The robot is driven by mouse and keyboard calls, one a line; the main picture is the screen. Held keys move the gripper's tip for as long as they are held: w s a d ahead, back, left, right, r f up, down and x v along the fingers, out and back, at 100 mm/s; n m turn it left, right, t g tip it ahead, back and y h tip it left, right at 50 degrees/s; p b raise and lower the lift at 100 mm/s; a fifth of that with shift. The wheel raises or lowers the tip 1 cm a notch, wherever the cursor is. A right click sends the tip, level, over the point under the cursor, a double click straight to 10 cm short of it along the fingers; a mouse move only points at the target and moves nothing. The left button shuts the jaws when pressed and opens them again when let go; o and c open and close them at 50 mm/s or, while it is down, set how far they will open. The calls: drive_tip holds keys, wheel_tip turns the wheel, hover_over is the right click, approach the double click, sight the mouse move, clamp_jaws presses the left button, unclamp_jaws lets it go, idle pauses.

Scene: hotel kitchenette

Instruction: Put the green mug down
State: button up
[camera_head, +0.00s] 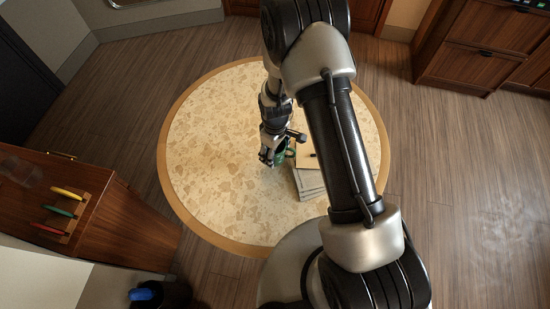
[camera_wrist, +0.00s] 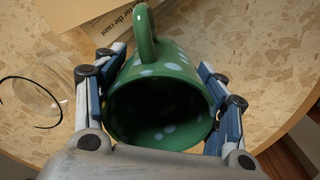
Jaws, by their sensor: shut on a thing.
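The green mug (camera_wrist: 165,95) has pale spots and fills the middle of the wrist view. Its open mouth faces the camera and its handle points to the top of the picture. My gripper (camera_wrist: 160,100) is shut on the mug, with one finger on each side of its body. I cannot tell whether the mug touches the table.
Books or papers (camera_head: 309,182) lie on the table right of my gripper, with a tan piece (camera_head: 306,155) among them. A clear round glass rim (camera_wrist: 30,102) shows left of the mug in the wrist view. The table's left half is clear.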

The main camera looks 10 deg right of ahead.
sight(279, 152)
drive_tip(key=shift+f+b, duration=0.45)
drive_tip(key=shift+f, duration=1.85)
drive_tip(key=shift+f, duration=0.15)
drive_tip(key=o, duration=1.3)
